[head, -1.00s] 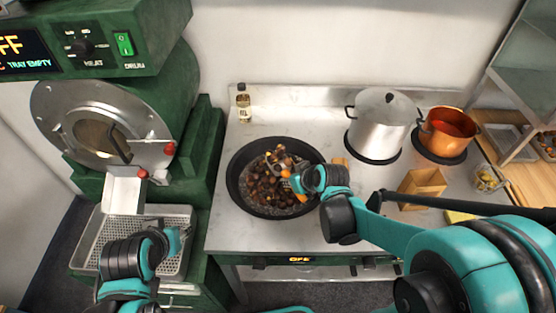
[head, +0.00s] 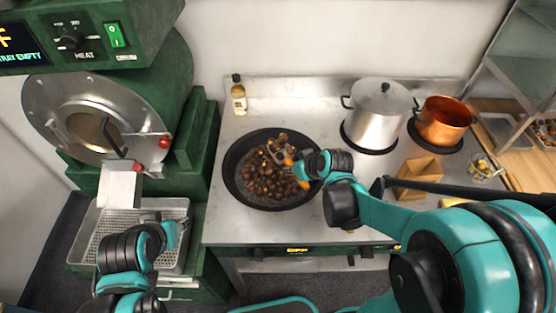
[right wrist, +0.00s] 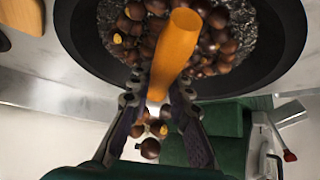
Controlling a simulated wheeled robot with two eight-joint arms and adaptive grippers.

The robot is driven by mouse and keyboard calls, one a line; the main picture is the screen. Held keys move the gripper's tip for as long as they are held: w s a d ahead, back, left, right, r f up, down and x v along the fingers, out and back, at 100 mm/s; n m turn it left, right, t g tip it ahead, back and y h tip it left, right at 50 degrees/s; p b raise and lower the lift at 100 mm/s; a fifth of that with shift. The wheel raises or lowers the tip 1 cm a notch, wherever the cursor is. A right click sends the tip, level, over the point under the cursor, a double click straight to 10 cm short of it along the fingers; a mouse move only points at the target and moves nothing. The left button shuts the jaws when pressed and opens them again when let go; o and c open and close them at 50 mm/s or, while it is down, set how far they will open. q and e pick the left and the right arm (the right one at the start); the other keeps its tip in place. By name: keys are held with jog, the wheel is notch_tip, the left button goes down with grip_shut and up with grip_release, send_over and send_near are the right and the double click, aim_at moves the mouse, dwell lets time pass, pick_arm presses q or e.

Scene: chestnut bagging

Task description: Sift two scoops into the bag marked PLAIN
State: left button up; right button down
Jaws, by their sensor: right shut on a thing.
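A black wok (head: 232,185) on the counter holds many brown chestnuts (head: 262,183) over dark grit. My right gripper (head: 297,171) is over the wok's right side, shut on the orange handle of a scoop (right wrist: 174,52). The scoop's metal head (head: 281,155) is at the back of the wok with a few chestnuts on it. In the right wrist view several chestnuts (right wrist: 150,148) show between the fingers. An open brown paper bag (head: 417,180) stands right of the wok; no marking is readable. My left gripper (head: 178,234) is over the perforated tray; its fingers are unclear.
A green roaster (head: 165,95) with a metal chute stands left above the perforated tray (head: 90,232). A lidded steel pot (head: 379,118) and a copper pot (head: 440,122) stand at the back right. A small bottle (head: 239,98) is behind the wok. Bare counter lies left of the pots.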

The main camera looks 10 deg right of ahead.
jog(key=shift+d, duration=0.1)
jog(key=a, duration=0.1)
jog(key=s+a, duration=0.1)
jog(key=a, duration=0.2)
jog(key=shift+s+a, duration=0.25)
jog(key=shift+a, duration=0.1)
jog(key=d, duration=0.1)
jog(key=w+d, duration=0.1)
jog(key=d, duration=0.2)
jog(key=shift+w+d, duration=0.3)
jog(key=shift+d, duration=0.1)
jog(key=a, duration=0.1)
jog(key=s+a, duration=0.1)
jog(key=a, duration=0.2)
jog(key=shift+s+a, duration=0.3)
jog(key=shift+a, duration=0.1)
